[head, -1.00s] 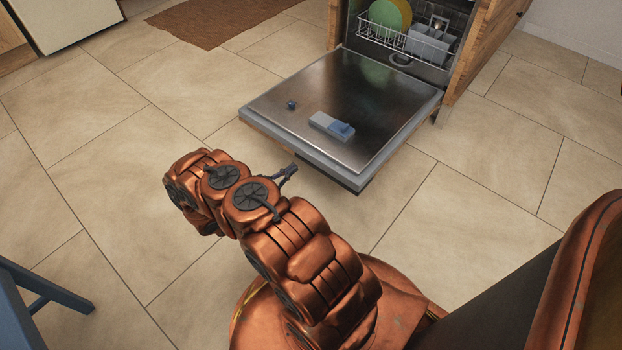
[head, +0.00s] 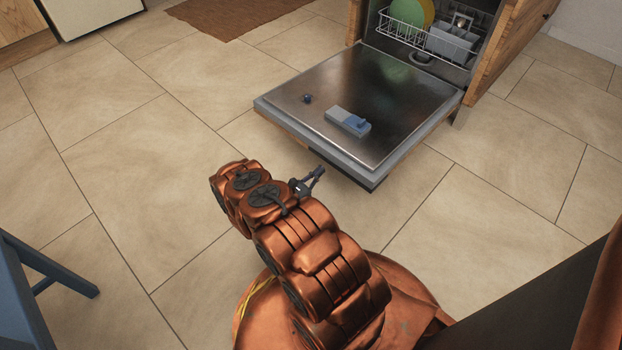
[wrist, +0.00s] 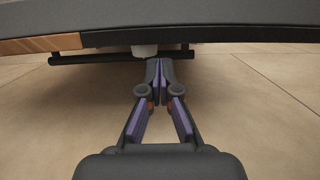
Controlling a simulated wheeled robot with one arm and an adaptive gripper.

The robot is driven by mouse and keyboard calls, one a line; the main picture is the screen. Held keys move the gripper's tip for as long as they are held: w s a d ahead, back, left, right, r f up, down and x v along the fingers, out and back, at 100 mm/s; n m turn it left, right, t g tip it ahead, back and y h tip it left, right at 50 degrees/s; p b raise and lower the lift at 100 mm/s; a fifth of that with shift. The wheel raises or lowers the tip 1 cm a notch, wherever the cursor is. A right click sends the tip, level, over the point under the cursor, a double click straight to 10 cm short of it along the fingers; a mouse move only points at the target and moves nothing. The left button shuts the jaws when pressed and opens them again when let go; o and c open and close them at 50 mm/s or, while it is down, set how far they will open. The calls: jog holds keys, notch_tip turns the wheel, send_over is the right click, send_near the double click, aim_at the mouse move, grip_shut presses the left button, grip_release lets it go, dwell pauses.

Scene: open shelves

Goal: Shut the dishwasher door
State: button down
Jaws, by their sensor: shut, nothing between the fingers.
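The dishwasher door (head: 400,95) hangs fully open, lying about flat above the floor, with its inner steel face up and a detergent dispenser (head: 348,121) on it. The dishwasher (head: 487,23) stands at the top right, its interior in view. My gripper (head: 318,172) is just in front of the door's near outer edge, low down. In the wrist view my gripper (wrist: 158,66) is shut and empty, its fingertips together. The dark edge of the door (wrist: 230,28) spans the top of that view, above the fingers. I cannot tell whether the fingertips touch it.
A rack (head: 410,35) with green and yellow plates and a grey cutlery basket is inside the dishwasher. A blue stool or chair (head: 25,290) stands at the lower left. A brown rug (head: 235,15) lies at the back. The tiled floor left of the door is clear.

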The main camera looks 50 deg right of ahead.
jog(key=shift+x, duration=1.65)
jog(key=shift+r, duration=0.1)
